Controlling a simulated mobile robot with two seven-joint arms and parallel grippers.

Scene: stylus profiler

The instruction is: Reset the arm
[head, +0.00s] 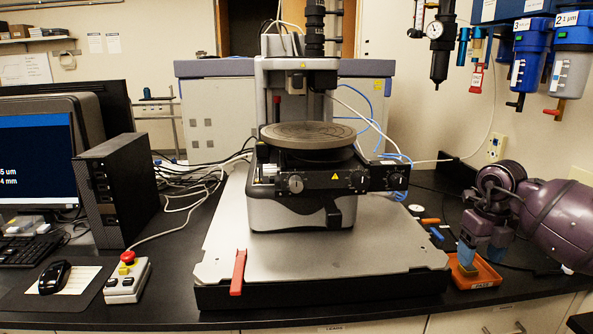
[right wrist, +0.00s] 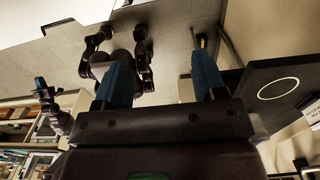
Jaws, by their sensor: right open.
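My right gripper (head: 481,252) reaches in from the right in the head view. Its blue fingertips hang low over the small orange tray (head: 492,281) on the bench. In the right wrist view my right gripper (right wrist: 161,85) shows two blue fingers standing wide apart with nothing between them. The stylus profiler (head: 298,190) stands to the left, apart from the gripper, with its round grey stage (head: 308,134) bare. My left gripper does not show in the head view.
A red-handled lever (head: 238,272) is at the metal plate's front left. A control box with a red button (head: 127,280), a mouse (head: 54,277) and a black computer (head: 117,190) stand left. Small blue and orange items lie between plate and tray. Filters (head: 532,55) hang at upper right.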

